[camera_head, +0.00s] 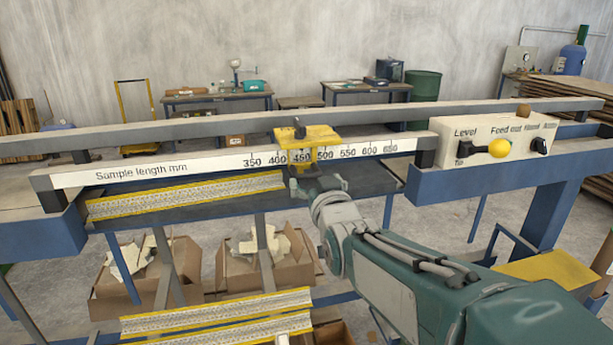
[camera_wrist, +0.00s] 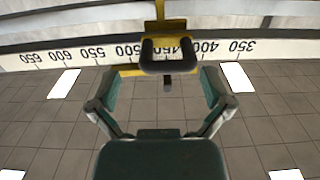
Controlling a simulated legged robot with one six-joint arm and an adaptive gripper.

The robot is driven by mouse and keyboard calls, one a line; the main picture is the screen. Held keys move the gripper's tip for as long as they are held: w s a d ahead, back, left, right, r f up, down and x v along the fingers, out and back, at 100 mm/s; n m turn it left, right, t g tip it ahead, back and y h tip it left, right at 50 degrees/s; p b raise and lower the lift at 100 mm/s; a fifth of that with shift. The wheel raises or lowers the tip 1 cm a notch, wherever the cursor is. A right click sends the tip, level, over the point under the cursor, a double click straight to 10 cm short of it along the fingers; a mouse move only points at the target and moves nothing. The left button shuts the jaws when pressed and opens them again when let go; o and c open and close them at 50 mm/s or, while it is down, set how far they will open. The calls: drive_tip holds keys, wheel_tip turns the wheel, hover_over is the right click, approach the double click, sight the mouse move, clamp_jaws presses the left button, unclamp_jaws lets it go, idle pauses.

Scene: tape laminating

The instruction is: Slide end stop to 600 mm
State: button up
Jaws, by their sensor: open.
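The yellow end stop (camera_head: 305,137) sits on the white "Sample length mm" scale (camera_head: 215,162), around the 450 mm mark and partly covering the numbers there. The scale reads from 350 to 650, rising to the right in the head view. In the wrist view the end stop (camera_wrist: 165,25) is at the top centre, with a dark handle piece (camera_wrist: 168,55) below it, and the scale is upside down. My gripper (camera_wrist: 160,78) is open, its two fingers spread below and to either side of the handle piece. In the head view my arm hides part of the end stop's lower side.
A control box (camera_head: 490,140) with a yellow knob stands right of the scale's end. A grey rail (camera_head: 200,128) runs behind the scale. Yellow-edged strips (camera_head: 190,194) lie on the shelf below left. Cardboard boxes (camera_head: 180,270) stand underneath. The scale between 500 and 650 looks clear.

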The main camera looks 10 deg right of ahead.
drive_tip(key=shift+w+a, duration=0.2)
drive_tip(key=shift+w, duration=0.65)
drive_tip(key=shift+w+a, duration=0.2)
drive_tip(key=shift+a, duration=0.15)
drive_tip(key=shift+d, duration=0.3)
drive_tip(key=c, duration=1.1)
drive_tip(key=shift+a, duration=0.1)
